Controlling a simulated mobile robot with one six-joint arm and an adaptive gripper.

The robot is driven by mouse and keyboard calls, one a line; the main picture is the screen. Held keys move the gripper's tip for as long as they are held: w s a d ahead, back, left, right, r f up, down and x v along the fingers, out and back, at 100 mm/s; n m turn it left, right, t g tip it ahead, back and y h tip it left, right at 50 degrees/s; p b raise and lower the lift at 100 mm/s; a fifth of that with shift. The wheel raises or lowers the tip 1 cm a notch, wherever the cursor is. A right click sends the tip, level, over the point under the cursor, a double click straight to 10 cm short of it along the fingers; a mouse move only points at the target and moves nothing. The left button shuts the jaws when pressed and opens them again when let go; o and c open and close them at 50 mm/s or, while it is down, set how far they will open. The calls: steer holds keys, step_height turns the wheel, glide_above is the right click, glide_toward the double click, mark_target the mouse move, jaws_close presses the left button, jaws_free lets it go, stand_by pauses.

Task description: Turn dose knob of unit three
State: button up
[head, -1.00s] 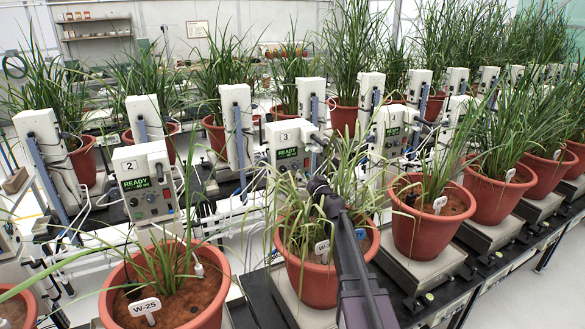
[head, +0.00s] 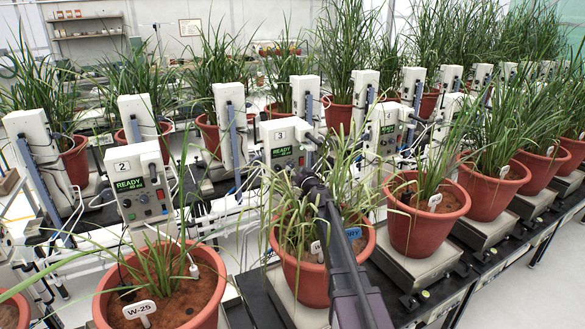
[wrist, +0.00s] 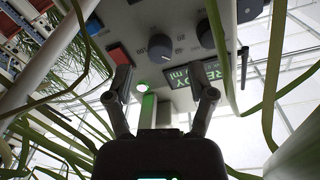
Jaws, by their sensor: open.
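Unit three (head: 282,142) is a white control box marked "3" with a lit green display, in the middle of the head view. My arm reaches up from the lower right, and my gripper (head: 305,180) is just below and in front of this box, partly among leaves. In the wrist view my gripper (wrist: 163,82) is open and empty, facing a grey panel. The panel has two dark round knobs, one nearly ahead (wrist: 160,47) and one to its right (wrist: 206,33), both beyond the fingertips. Which is the dose knob cannot be read. The fingers partly cover the display (wrist: 250,90).
A potted plant (head: 290,275) stands under my arm, its leaves crossing the wrist view. Unit two (head: 138,185) is to the left. More pots on scales (head: 425,262) line the right. A red button (wrist: 118,54) is near the left finger.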

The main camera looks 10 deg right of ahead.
mark_target(292, 166)
steer(key=shift+x, duration=1.6)
jaws_close()
